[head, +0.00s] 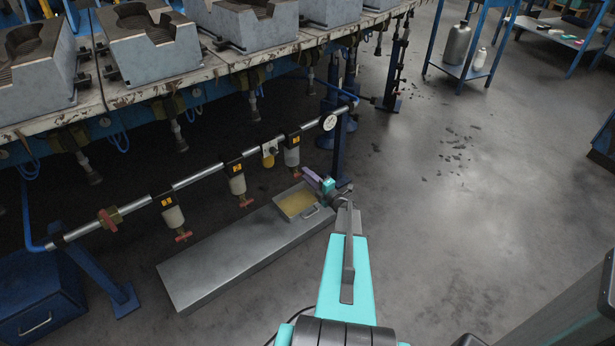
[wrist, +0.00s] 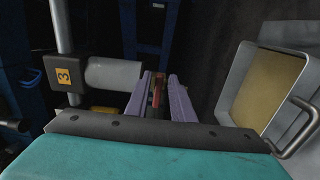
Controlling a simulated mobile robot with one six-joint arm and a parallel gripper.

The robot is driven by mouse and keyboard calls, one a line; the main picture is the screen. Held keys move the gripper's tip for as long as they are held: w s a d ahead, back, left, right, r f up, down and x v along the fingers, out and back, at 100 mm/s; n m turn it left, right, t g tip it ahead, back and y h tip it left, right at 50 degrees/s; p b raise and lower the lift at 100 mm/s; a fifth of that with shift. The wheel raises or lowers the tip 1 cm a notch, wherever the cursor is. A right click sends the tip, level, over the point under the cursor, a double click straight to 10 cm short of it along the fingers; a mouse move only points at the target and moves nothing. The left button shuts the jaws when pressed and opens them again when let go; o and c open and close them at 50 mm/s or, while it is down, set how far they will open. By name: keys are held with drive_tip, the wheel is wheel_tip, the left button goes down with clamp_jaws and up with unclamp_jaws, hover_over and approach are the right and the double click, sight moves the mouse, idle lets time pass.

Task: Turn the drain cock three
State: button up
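Drain cock three is a small red handle (wrist: 156,91) at the end of a pale bowl (wrist: 114,75), whose black head carries a yellow tag marked 3 (wrist: 64,76). In the head view this bowl (head: 291,157) is the rightmost on the pipe. My gripper (wrist: 161,78) has two purple fingers, open, with the red handle showing between them. A gap shows beside the handle, and I cannot tell whether either finger touches it. In the head view my gripper (head: 312,180) is just right of and below the bowl.
Two more bowls with red cocks (head: 184,236) (head: 245,202) hang to the left on the pipe (head: 205,175). A tray of yellowish liquid (head: 283,213) rests on a grey metal box (head: 215,268) below. A blue post (head: 340,150) stands close behind.

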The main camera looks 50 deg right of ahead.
drive_tip(key=shift+o, duration=0.5)
drive_tip(key=shift+s, duration=0.1)
drive_tip(key=s+a+p, duration=0.2)
drive_tip(key=s, duration=1.1)
drive_tip(key=shift+s, duration=0.2)
drive_tip(key=shift+a, duration=0.1)
